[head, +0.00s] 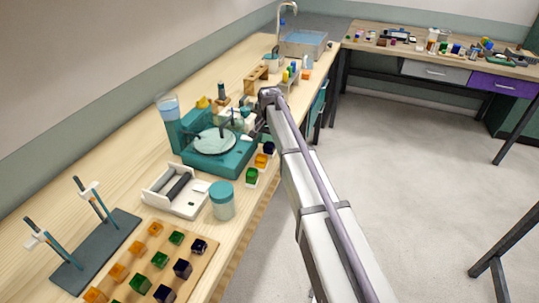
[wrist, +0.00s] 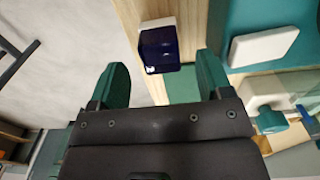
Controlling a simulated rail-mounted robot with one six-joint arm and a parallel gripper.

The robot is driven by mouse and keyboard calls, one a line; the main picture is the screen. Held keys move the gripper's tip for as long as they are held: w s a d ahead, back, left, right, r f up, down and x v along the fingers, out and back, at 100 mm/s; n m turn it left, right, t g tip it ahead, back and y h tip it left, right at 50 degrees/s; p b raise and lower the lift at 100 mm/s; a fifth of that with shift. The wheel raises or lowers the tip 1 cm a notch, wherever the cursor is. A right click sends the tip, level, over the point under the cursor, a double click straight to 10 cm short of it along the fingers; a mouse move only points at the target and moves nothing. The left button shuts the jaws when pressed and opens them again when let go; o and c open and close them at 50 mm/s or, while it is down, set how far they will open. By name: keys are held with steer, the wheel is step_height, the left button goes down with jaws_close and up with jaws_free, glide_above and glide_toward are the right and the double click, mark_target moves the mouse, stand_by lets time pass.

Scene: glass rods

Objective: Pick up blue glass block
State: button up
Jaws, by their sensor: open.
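A dark blue glass block (wrist: 159,50) shows in the wrist view, with a pale piece at its upper edge. It lies ahead of and between the two green fingers of my gripper (wrist: 162,66). The fingers are spread apart, with nothing held between them. In the head view a dark blue block (head: 269,148) stands near the bench's front edge, beside my arm's end. The gripper fingers are hard to make out there, close to the dark wrist.
An orange block (head: 261,161) and a green block (head: 251,175) stand in line with the blue one. The teal machine (head: 228,163) is close to their left. A wooden board (head: 207,262) holds several coloured blocks. A lidded jar (head: 221,201) stands nearby.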

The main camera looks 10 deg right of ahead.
mark_target(270, 144)
step_height(270, 144, down, 5)
steer(key=b, duration=0.4)
steer(key=shift+f+b, duration=0.15)
steer(key=shift+b, duration=0.25)
steer(key=shift+r, duration=0.2)
steer(key=c, duration=1.1)
